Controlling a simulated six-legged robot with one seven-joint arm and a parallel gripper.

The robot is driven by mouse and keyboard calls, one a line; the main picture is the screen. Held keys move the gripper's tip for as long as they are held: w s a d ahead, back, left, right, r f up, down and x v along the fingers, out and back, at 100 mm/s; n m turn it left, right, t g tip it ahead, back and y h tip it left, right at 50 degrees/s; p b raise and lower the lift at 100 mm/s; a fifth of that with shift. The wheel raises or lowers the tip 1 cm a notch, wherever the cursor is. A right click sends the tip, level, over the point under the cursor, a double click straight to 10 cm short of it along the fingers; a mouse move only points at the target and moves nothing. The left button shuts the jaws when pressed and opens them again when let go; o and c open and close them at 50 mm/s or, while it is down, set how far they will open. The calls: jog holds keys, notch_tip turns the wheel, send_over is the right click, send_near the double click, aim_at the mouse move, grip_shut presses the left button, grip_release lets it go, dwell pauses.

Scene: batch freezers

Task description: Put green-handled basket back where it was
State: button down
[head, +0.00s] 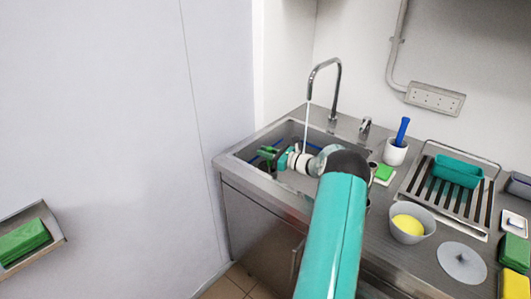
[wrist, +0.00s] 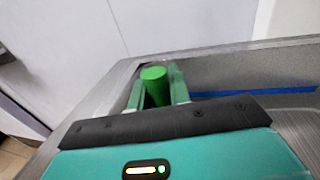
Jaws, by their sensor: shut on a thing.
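My gripper (head: 276,156) reaches over the left part of the sink (head: 240,150) in the head view. In the wrist view, my gripper (wrist: 158,92) is shut on a green handle (wrist: 153,75), which stands up between the two fingers. In the head view, green shows at the gripper's end, just inside the sink. The basket's body below the handle is hidden by my gripper and the sink wall. Blue lines show inside the sink in both views; I cannot tell whether they belong to the basket.
A faucet (head: 328,75) runs a stream of water into the sink beside my gripper. To the right stand a white cup with a blue handle (head: 395,151), a drying rack (head: 440,205) with a teal tub (head: 457,171), and a grey bowl (head: 407,228). A wall (head: 110,150) is close on the left.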

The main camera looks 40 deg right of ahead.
jog(key=c, duration=1.3)
grip_release()
jog(key=shift+f, duration=0.1)
jog(key=shift+s+d, duration=0.1)
jog(key=shift+s, duration=0.1)
jog(key=v, duration=0.6)
jog(key=shift+s, duration=0.4)
jog(key=shift+r, duration=0.25)
